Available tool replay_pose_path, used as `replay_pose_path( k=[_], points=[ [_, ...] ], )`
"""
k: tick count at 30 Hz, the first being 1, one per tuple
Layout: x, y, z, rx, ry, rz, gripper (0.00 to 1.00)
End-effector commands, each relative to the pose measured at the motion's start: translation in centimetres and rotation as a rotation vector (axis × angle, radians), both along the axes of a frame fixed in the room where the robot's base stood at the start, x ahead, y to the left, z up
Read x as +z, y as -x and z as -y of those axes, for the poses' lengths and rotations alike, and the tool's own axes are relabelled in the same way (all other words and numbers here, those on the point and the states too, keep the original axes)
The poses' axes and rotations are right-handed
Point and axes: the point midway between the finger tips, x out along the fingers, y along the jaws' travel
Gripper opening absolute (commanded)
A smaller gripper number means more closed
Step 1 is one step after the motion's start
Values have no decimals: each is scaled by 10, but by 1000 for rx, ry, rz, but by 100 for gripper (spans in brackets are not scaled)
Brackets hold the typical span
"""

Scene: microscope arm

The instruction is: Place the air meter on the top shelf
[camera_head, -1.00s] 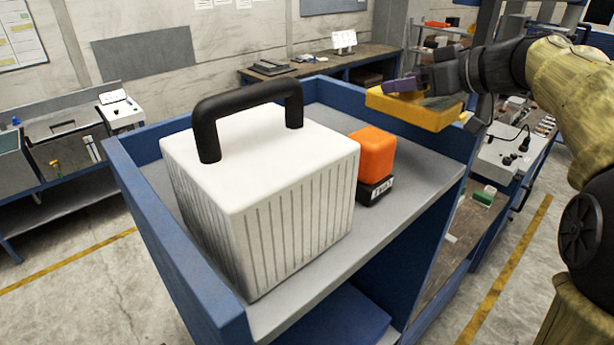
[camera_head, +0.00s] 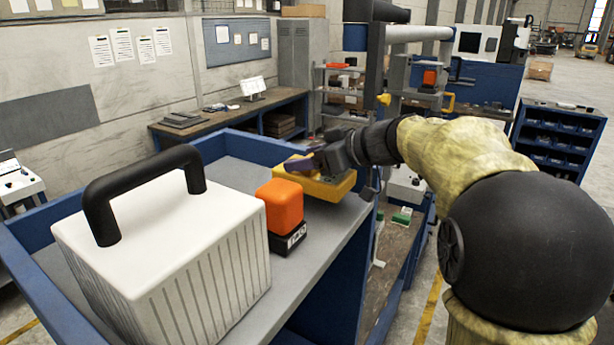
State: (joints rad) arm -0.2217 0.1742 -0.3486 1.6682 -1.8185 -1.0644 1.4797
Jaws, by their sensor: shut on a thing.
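My gripper (camera_head: 308,162) is shut on a yellow box-shaped device (camera_head: 330,188), which I take to be the air meter. It is at the far right part of the top shelf (camera_head: 318,240), a grey board with blue side walls. The device looks upright and roughly level. I cannot tell whether its underside touches the shelf. My fingers cover part of its top.
An orange block on a black labelled base (camera_head: 281,206) stands on the shelf, just left of the yellow device. A large white ribbed box (camera_head: 165,245) with a black handle fills the left part. A strip of bare shelf lies along the front edge.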

Motion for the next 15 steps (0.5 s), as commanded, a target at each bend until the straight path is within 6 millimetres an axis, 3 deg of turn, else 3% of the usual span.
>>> replay_pose_path(
  k=[4,12,15],
  points=[
    [-5,0,0,-1,-1,-2,34],
    [-39,0,0,0,-1,-2,34],
    [-41,0,0,-1,0,2,34]
  ],
)
